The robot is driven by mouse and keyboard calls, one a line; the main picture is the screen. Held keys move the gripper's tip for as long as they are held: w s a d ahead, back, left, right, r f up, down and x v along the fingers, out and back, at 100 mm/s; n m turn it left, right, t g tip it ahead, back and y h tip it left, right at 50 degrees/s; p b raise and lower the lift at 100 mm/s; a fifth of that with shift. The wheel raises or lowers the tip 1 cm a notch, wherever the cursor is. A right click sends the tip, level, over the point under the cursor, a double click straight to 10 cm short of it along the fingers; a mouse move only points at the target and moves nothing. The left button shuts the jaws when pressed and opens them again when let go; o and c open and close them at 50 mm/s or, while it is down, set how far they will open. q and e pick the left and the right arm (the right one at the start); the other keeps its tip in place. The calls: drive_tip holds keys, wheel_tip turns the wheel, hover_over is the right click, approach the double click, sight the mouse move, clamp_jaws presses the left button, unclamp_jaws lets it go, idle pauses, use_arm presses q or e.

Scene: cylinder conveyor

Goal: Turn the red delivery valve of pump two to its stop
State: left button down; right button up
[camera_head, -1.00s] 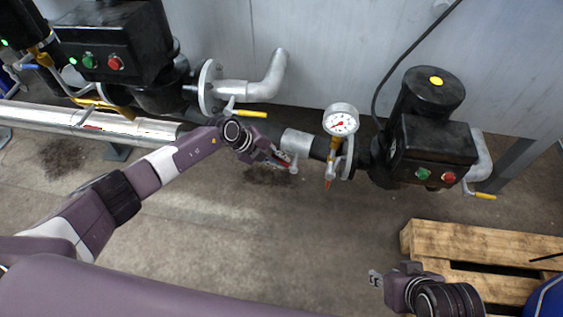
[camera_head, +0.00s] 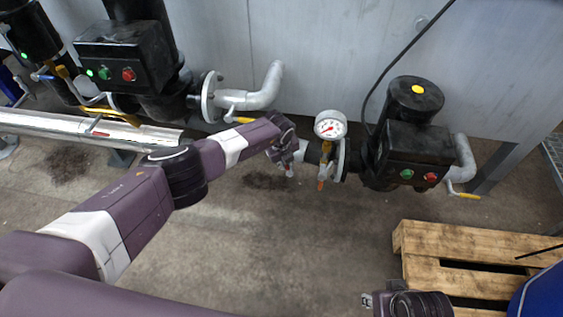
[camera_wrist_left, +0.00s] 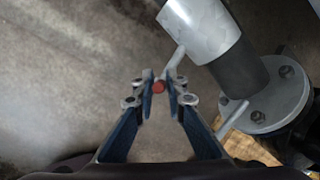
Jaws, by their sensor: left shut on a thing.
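The red valve handle (camera_wrist_left: 158,87) shows in the left wrist view as a small red end between the fingertips of my left gripper (camera_wrist_left: 160,86). The gripper is shut on it. A thin grey stem (camera_wrist_left: 176,64) leads from there to the light grey pipe section (camera_wrist_left: 200,30). In the head view my left gripper (camera_head: 288,160) is at that pipe, left of the pressure gauge (camera_head: 330,125), and hides most of the handle. My right gripper (camera_head: 368,300) is near the bottom edge, away from the pipes; its jaw opening is unclear.
The black pump (camera_head: 418,145) with green and red buttons stands right of the gauge. Another pump (camera_head: 125,60) stands at the upper left. Yellow-handled levers (camera_head: 463,195) sit nearby. A wooden pallet (camera_head: 480,240) lies at the lower right. The floor (camera_head: 250,240) in front is clear.

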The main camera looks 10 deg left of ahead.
use_arm(q)
drive_tip(key=shift+d+y, duration=0.55)
drive_tip(key=shift+y, duration=0.15)
drive_tip(key=c, duration=2)
unclamp_jaws()
drive_tip(key=shift+o, duration=0.2)
drive_tip(key=shift+r, duration=0.25)
drive_tip(key=shift+r, duration=0.15)
drive_tip(key=shift+v, duration=0.95)
drive_tip(key=s+d+r, duration=0.2)
drive_tip(key=s+d, duration=0.2)
drive_tip(key=s, duration=0.8)
drive_tip(key=shift+s, duration=0.25)
